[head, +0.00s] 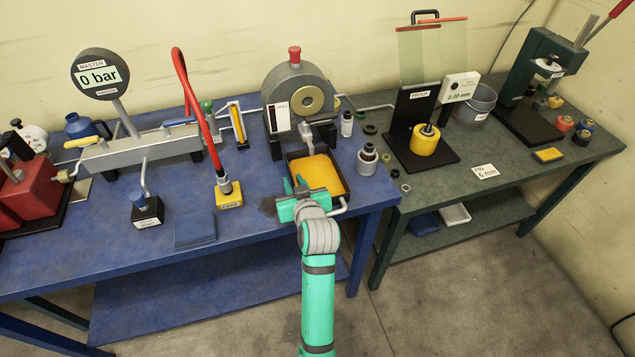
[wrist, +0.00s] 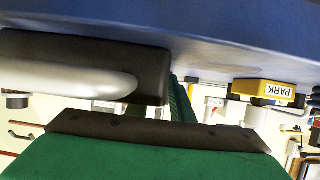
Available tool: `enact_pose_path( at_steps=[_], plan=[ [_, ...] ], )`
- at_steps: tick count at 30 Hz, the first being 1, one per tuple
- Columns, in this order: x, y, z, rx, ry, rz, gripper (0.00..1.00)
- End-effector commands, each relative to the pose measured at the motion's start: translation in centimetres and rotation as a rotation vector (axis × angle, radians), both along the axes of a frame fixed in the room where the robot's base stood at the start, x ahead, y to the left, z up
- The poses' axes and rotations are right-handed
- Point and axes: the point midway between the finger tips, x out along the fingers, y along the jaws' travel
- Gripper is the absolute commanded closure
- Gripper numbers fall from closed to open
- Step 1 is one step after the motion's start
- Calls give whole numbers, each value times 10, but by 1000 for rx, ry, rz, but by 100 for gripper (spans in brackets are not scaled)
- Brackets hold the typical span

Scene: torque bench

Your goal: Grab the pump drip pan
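The pump drip pan (head: 345,190) is a black tray with a yellow inside. It sits on the blue bench below the grey pump (head: 296,88). A pale bent handle (head: 340,208) shows at its front right corner. My green gripper (head: 294,184) is at the pan's front left edge, left of the handle, and covers part of that edge. In the wrist view a thick pale bar (wrist: 70,78) lies in front of a dark block, probably the pan's handle and wall. A green finger with a dark edge fills the bottom. The finger gap is not clear, and no grip on the pan shows.
A yellow PARK block (head: 229,194) with a red hose tool stands left of my gripper and shows in the wrist view (wrist: 264,91). A blue cloth (head: 195,229) lies farther left. A grey fitting (head: 367,160) stands right of the pan. The bench's front edge is close.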

Motion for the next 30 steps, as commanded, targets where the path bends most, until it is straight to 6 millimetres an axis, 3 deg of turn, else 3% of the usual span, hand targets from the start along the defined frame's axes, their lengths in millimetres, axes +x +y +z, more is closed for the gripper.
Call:
enact_pose_path(
  at_steps=[3,30],
  plan=[
    [0,0,0,0,0,0,100],
    [0,0,0,0,1,0,100]
  ],
)
